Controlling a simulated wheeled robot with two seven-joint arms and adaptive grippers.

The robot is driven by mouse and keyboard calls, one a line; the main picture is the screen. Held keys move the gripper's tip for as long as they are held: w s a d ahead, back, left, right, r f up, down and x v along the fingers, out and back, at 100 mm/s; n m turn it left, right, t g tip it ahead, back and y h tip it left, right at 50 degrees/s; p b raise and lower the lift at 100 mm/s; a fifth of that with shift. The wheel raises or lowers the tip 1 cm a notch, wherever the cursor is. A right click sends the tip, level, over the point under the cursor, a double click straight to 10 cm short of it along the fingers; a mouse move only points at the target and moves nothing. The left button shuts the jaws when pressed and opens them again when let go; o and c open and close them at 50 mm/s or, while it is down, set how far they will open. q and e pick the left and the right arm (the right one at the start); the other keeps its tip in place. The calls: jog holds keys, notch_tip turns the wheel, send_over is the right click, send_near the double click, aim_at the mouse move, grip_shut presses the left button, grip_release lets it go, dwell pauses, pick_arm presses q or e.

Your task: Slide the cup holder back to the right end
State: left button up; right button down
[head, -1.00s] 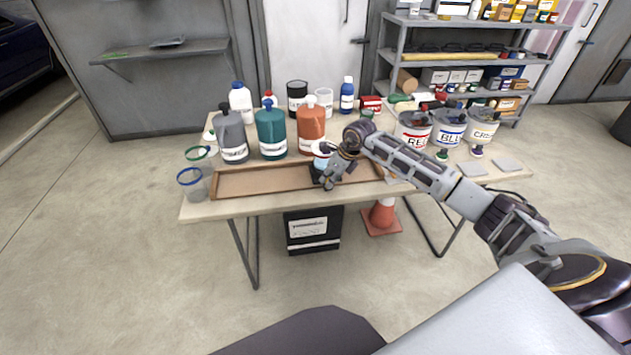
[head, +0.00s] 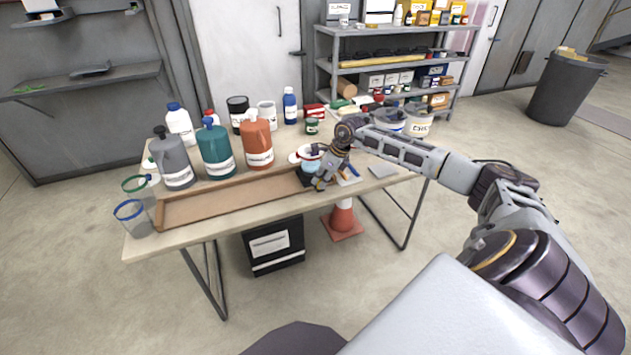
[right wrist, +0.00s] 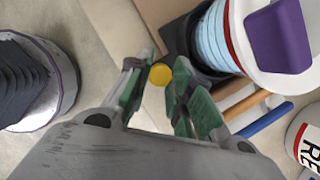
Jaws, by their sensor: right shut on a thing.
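The cup holder (head: 306,178) is a dark block in the long wooden tray (head: 215,197), near the tray's right end, which my right gripper partly hides. A cup (head: 310,163) with pale blue sides stands in it. The right wrist view shows the dark holder (right wrist: 178,38) and the cup's blue side (right wrist: 211,40) close up. My right gripper (head: 320,184) is at the holder's front right. Its green-padded fingers (right wrist: 162,92) are shut on a round yellow knob (right wrist: 160,75). My left gripper is out of view.
Bottles (head: 215,150) and jugs stand behind the tray. Two clear cups (head: 133,218) are at its left end. Paint cans (head: 418,122) stand behind my right arm at the right. A blue stick (right wrist: 265,118) lies near the gripper. The tray left of the holder is empty.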

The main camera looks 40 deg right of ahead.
jog(key=shift+d, duration=0.3)
jog(key=c, duration=1.3)
grip_release()
jog(key=shift+o, duration=0.2)
jog(key=shift+r, duration=0.1)
jog(key=v, duration=1.2)
